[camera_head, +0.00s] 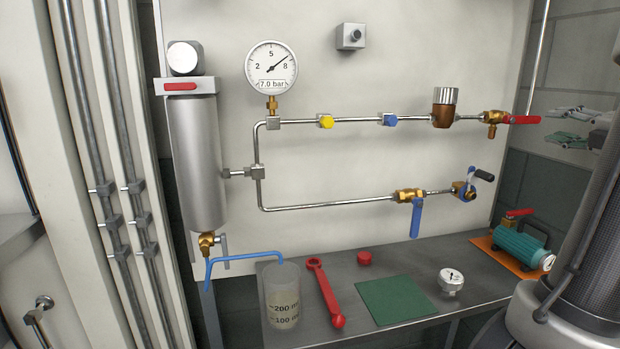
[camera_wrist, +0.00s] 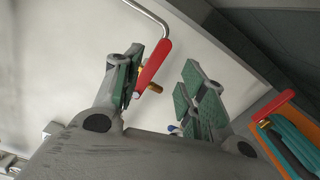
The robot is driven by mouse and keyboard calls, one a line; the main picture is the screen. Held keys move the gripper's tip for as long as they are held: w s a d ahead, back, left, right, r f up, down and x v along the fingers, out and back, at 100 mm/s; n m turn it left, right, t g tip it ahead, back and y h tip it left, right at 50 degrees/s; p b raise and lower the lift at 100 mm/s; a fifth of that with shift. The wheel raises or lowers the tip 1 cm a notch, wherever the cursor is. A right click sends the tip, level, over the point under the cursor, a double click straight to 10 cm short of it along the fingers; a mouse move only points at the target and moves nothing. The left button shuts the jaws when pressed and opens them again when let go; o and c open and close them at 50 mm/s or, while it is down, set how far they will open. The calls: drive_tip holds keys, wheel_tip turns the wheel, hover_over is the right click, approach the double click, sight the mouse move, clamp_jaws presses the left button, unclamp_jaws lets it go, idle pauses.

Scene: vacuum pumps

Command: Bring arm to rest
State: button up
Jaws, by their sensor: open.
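My gripper (camera_head: 550,126) is at the right edge of the head view, its green-padded fingers pointing left. It also shows in the wrist view (camera_wrist: 162,68), where the two fingers are well apart with nothing held between them. A red valve lever (camera_wrist: 153,68) appears beyond the fingers, close to the left one in the picture. In the head view the red lever (camera_head: 525,120) ends just left of my fingertips; the depth gap is hard to judge. My arm fills the right side and hides part of the bench.
The bench (camera_head: 400,250) holds a beaker (camera_head: 282,300), red wrench (camera_head: 325,290), red cap (camera_head: 364,258), green mat (camera_head: 395,299), loose gauge (camera_head: 451,281) and teal pump (camera_head: 520,247) on an orange mat. The panel (camera_head: 330,165) carries pipes, valves, a grey cylinder (camera_head: 197,160) and a gauge (camera_head: 271,68) marked 7.0 bar.

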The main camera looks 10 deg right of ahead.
drive_tip(key=s+a+f+n+g+y, duration=0.1)
drive_tip(key=s+a+f+n+g, duration=0.35)
drive_tip(key=f+n, duration=0.45)
drive_tip(key=s+a+f+n+g+y, duration=0.1)
drive_tip(key=s+a+f+n+g, duration=0.4)
drive_tip(key=n, duration=0.6)
drive_tip(key=s+a+f+n+g+h, duration=0.1)
drive_tip(key=s+a+f+n+g, duration=0.15)
drive_tip(key=a+n, duration=0.6)
drive_tip(key=s+a+f+n+g+h, duration=0.1)
drive_tip(key=s+a+n+g+h, duration=0.2)
drive_tip(key=n, duration=1)
drive_tip(key=a+r+n+t, duration=0.1)
drive_tip(key=a+r+n, duration=0.1)
drive_tip(key=a+n, duration=0.6)
drive_tip(key=shift+w+a+r+n+t+y, duration=0.2)
drive_tip(key=shift+a+r+n+t+y, duration=0.15)
drive_tip(key=shift+a, duration=0.25)
